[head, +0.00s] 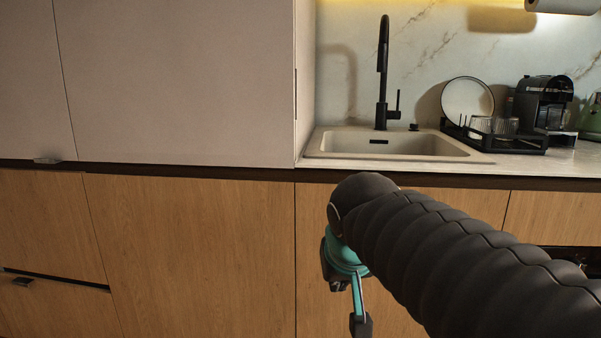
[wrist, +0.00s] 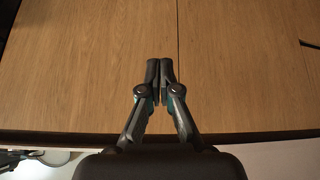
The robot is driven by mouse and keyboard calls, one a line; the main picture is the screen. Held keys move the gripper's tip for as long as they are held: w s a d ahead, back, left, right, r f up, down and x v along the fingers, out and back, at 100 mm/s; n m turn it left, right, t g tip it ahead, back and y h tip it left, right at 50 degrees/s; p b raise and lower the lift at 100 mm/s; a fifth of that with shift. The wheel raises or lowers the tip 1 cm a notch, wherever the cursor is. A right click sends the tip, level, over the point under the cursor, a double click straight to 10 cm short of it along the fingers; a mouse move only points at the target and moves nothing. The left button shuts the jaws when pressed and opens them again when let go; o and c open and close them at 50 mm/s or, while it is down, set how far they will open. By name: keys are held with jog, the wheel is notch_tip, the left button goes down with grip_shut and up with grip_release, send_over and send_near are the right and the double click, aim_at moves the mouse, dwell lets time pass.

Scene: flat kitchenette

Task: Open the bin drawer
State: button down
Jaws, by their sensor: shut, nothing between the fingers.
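My gripper (head: 361,326) hangs in front of the wooden cabinet fronts below the sink. In the wrist view its two fingertips (wrist: 160,68) are together with nothing between them. A wooden front under the sink (head: 311,260) is partly hidden by my arm. A wide wooden front (head: 200,250) lies to its left, with a vertical seam between them. The wrist view shows two wooden fronts, left (wrist: 80,60) and right (wrist: 240,60), close to the fingertips; contact cannot be told. No label shows which front is the bin drawer. No front is visibly pulled out.
The sink (head: 400,145) with a black faucet (head: 383,80) is above. A dish rack (head: 497,138) and a coffee machine (head: 543,100) stand on the worktop at right.

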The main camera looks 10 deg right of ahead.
jog(key=w+a+r+m+t+h+p, duration=0.1)
jog(key=w+r, duration=0.7)
jog(key=w, duration=0.3)
jog(key=w+a+r+m+t+h, duration=0.1)
jog(key=w+r+m, duration=0.1)
jog(key=w+r, duration=0.7)
jog(key=x, duration=1.2)
jog(key=shift+w+a+r+p, duration=0.1)
jog(key=shift+w+a+p, duration=0.1)
jog(key=shift+a+p, duration=0.15)
